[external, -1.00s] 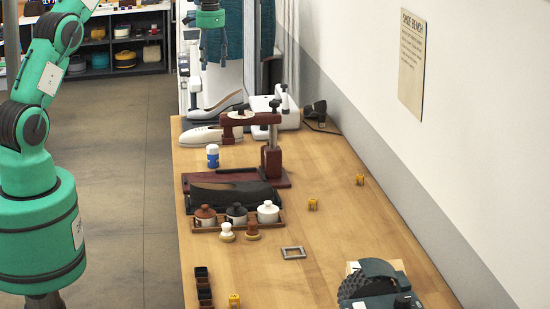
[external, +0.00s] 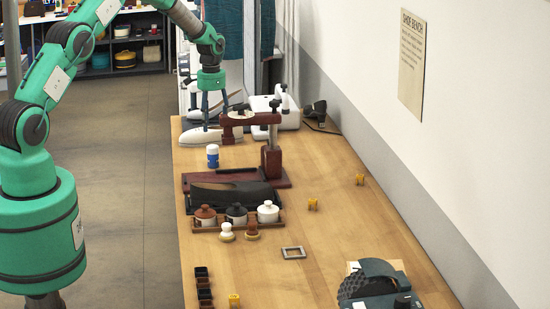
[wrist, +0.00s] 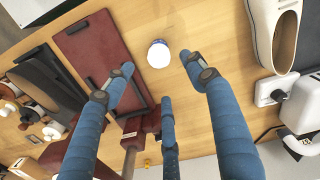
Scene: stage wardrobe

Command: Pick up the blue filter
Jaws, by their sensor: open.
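A small upright cylinder with a white top and a blue band (external: 212,156) stands on the bench near its left edge; it is the small blue item I take for the blue filter. In the wrist view its white round top (wrist: 158,54) shows between the two outer fingers, with a thin blue rim. My gripper (external: 214,122) is above the bench, behind the cylinder in the external view. Its blue fingers (wrist: 160,78) are spread apart, pointing down, with nothing between them. The cylinder is apart from the fingers.
A dark red press (external: 270,160) stands just right of the cylinder. A rack of lidded jars (external: 268,212) is nearer.

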